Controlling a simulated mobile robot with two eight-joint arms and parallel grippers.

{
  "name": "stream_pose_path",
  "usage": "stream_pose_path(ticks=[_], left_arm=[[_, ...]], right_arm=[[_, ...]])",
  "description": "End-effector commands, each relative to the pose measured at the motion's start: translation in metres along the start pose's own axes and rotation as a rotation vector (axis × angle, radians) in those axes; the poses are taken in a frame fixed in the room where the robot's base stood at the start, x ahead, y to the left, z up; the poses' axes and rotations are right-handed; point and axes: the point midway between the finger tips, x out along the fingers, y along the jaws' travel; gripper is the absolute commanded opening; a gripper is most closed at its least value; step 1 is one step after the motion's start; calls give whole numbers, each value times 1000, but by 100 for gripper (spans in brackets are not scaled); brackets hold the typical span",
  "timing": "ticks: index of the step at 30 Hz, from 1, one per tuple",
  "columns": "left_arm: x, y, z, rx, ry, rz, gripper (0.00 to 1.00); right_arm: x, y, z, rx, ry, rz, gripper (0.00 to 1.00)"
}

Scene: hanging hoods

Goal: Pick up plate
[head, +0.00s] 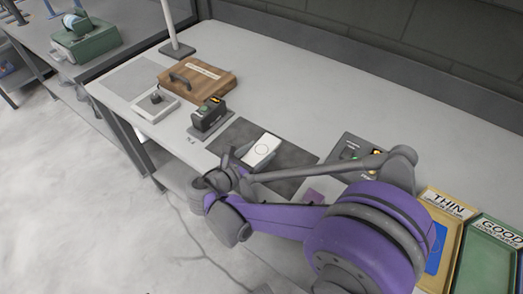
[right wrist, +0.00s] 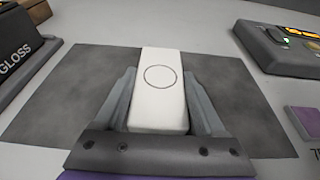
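The plate is a white rectangular piece with a thin circle drawn on its face, seen in the head view (head: 262,150) and the right wrist view (right wrist: 160,103). It is over a dark grey mat (head: 292,155), which also shows in the right wrist view (right wrist: 70,95). My right gripper (right wrist: 160,75) has its two grey fingers on either side of the plate, with a slim gap seeming to show near the tips. In the head view the right gripper (head: 243,160) is at the plate's left end, partly covered by its own arm. My left gripper is not in view.
A dark box marked GLOSS (right wrist: 18,45) stands left of the mat; it also shows in the head view (head: 208,116). A dark device with lit buttons (right wrist: 285,48) is on the right. Trays labelled THIN (head: 452,207) and GOOD (head: 500,232) lie far right. A brown case (head: 197,77) lies behind.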

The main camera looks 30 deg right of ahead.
Motion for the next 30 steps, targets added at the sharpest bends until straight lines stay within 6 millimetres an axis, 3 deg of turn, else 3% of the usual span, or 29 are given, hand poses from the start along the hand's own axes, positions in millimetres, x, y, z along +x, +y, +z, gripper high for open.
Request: stream_pose_path(ticks=[2, 9, 19, 30], left_arm=[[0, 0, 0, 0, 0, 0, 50], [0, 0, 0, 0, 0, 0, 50], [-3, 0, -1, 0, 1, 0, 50], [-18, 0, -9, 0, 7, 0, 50]], right_arm=[[0, 0, 0, 0, 0, 0, 51], [0, 0, 0, 0, 0, 0, 8], [-3, 0, 9, 0, -1, 0, 7], [-24, 0, 76, 0, -1, 0, 7]])
